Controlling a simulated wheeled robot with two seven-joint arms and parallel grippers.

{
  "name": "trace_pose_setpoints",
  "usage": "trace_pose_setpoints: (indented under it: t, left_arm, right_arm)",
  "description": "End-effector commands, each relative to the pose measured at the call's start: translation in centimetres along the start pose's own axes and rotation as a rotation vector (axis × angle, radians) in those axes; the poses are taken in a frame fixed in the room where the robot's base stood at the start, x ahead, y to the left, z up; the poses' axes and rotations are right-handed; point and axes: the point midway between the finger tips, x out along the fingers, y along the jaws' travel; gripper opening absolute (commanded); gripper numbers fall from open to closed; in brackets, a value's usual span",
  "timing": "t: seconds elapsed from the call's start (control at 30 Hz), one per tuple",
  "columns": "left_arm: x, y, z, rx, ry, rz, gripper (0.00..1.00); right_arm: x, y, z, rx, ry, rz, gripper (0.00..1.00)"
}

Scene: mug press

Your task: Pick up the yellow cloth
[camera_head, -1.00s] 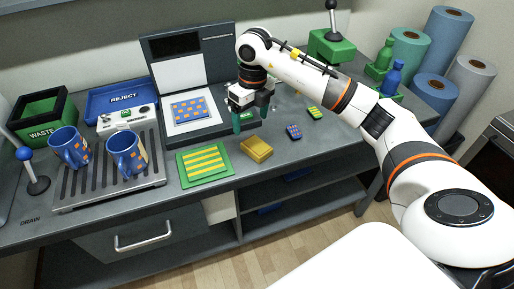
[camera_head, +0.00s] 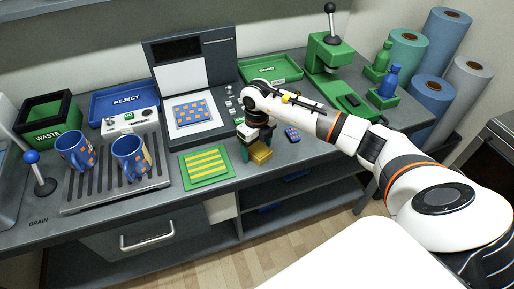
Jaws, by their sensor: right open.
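My left gripper is not in view.
The striped mat (camera_head: 207,167) lies just left. A blue dotted block (camera_head: 292,134) sits close on the right. Behind are a machine with a dotted sheet (camera_head: 193,112) and a green press (camera_head: 329,60). Two blue mugs (camera_head: 131,157) stand on the drain rack at left.

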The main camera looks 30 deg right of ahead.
Motion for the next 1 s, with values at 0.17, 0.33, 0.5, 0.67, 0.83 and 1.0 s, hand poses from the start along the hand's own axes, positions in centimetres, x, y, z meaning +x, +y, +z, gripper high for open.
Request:
trace_pose_setpoints:
  t: [0.17,0.33,0.5,0.67,0.83,1.0]
  left_arm:
    - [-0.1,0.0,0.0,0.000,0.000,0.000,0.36]
    - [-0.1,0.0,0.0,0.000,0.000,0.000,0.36]
    - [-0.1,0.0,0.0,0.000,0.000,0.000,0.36]
    - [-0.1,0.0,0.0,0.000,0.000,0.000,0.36]
    - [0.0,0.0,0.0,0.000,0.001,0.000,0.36]
    - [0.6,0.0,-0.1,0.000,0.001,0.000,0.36]
  right_arm:
    - [0.5,0.0,0.0,-0.001,0.000,0.001,0.80]
    - [0.4,0.0,0.0,-0.001,0.000,0.001,0.70]
    - [0.4,0.0,0.0,-0.001,0.000,0.001,0.42]
    - [0.4,0.0,0.0,-0.001,0.001,0.001,0.28]
    - [0.2,0.0,0.0,-0.001,0.002,0.001,0.28]
    - [-2.0,0.1,-0.1,-0.002,0.006,0.003,0.28]
